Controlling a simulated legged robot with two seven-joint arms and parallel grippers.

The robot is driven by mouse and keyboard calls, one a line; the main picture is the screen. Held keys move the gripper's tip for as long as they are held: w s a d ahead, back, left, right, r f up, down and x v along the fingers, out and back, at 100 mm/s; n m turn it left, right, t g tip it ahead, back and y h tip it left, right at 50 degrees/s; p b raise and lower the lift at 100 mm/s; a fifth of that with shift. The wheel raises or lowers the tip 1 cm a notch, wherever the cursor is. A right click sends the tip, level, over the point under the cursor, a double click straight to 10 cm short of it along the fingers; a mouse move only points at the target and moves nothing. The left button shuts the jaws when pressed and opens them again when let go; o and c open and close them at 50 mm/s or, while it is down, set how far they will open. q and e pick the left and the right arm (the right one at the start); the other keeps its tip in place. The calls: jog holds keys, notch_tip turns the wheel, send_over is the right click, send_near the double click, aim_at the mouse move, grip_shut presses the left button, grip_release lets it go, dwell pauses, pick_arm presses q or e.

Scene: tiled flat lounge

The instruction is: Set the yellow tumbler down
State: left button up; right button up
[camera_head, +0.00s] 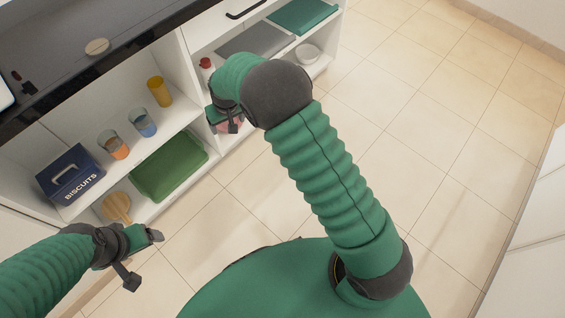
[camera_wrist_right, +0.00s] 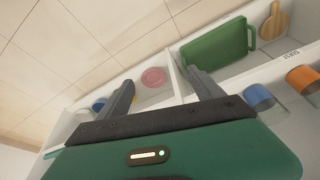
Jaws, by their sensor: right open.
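The yellow tumbler (camera_head: 159,91) stands upright on the upper shelf of the white unit, at the right end of a row of cups in the head view.
A blue tumbler (camera_head: 142,122) and an orange one (camera_head: 113,144) stand left of the yellow one, by a blue biscuits tin (camera_head: 70,174). Below are a green tray (camera_head: 170,165) and wooden board (camera_head: 117,207). A pink dish (camera_wrist_right: 153,77) lies beyond my right fingers. The tiled floor is clear.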

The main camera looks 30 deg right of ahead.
jog(key=s+d+r, duration=0.2)
jog(key=s, duration=0.6)
jog(key=s+d+r, duration=0.2)
jog(key=s, duration=0.7)
jog(key=s+d+r, duration=0.1)
jog(key=s+r, duration=0.2)
jog(key=s, duration=0.6)
jog(key=shift+s+d+g, duration=0.25)
jog(key=shift+d+g, duration=0.15)
jog(key=shift+r, duration=0.15)
jog(key=w+p+v, duration=0.3)
jog(key=p+v, duration=1.1)
jog(key=p, duration=0.1)
jog(key=w+r+p+v, duration=0.1)
jog(key=w+p+v, duration=0.2)
jog(key=p+v, duration=1.2)
jog(key=shift+w+a+r, duration=0.25)
jog(key=shift+r, duration=0.15)
